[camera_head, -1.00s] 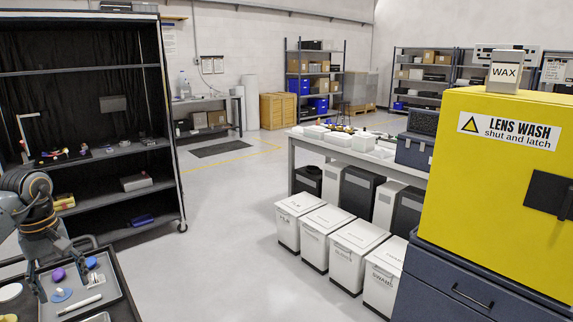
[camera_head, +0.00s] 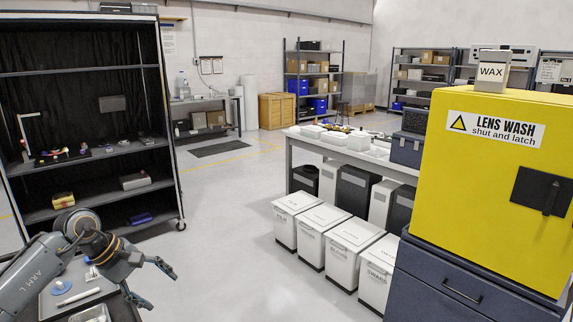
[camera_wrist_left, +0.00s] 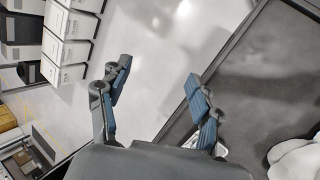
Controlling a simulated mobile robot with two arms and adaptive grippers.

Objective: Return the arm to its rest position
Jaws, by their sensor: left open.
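My left arm (camera_head: 38,275), marked "ARM L", comes in from the lower left in the head view. Its left gripper (camera_head: 160,287) points right, with its two fingers spread apart and nothing between them. It is over or just past the right side of a dark cart with a grey tray. In the left wrist view the open fingers (camera_wrist_left: 157,72) show with pale floor behind them. My right gripper is not in view.
A black shelf rack (camera_head: 100,178) stands behind my arm. White bins (camera_head: 325,240) and a yellow cabinet (camera_head: 490,190) stand to the right. Clear floor (camera_head: 225,250) lies between.

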